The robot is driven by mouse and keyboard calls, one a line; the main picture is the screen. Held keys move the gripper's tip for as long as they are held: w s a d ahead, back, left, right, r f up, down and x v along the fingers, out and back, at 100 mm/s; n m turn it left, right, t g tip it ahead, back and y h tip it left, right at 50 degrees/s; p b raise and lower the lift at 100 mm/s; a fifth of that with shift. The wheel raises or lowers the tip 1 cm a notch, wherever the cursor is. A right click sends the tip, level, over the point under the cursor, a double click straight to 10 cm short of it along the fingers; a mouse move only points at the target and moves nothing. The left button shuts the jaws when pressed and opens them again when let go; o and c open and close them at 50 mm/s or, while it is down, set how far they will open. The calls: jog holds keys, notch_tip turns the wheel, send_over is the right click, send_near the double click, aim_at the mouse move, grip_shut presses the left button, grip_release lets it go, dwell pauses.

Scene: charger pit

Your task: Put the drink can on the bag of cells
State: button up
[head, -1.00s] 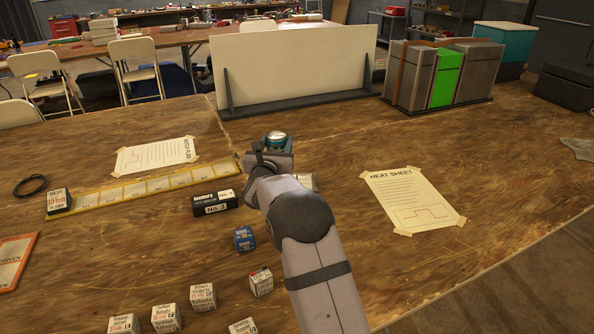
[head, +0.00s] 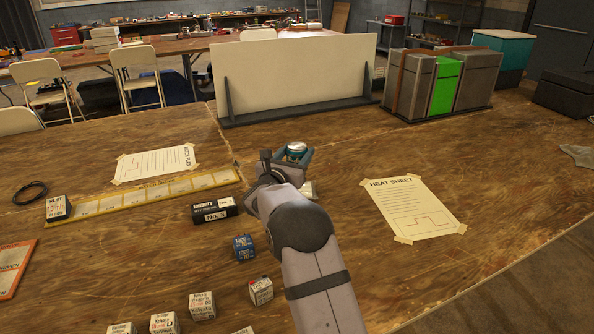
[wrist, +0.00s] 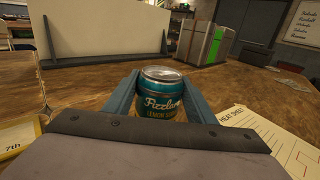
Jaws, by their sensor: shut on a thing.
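The drink can (head: 296,148) is teal with a silver top, and its label reads "Fizzlane" and lemon. My gripper (head: 294,155) is shut on it, with a finger on each side. In the wrist view the can (wrist: 162,95) stands upright between the fingers. Its lower part is hidden by my gripper, so I cannot tell its height above the table. A small pale object (head: 309,189) shows just right of my wrist, mostly hidden by my arm. It may be the bag of cells, but I cannot be sure.
A white board (head: 300,75) on a dark base stands behind the can. The heat sheet (head: 412,207) is taped at right. A black box (head: 214,210), a blue box (head: 244,247) and several small white boxes lie left of my arm. Bare wood surrounds the can.

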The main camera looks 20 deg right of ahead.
jog(key=shift+f, duration=2.5)
jog(key=shift+f, duration=0.2)
jog(key=o, duration=1.4)
jog(key=shift+c, duration=0.2)
jog(key=shift+r, duration=0.2)
jog(key=b+v, duration=0.1)
jog(key=v, duration=1.1)
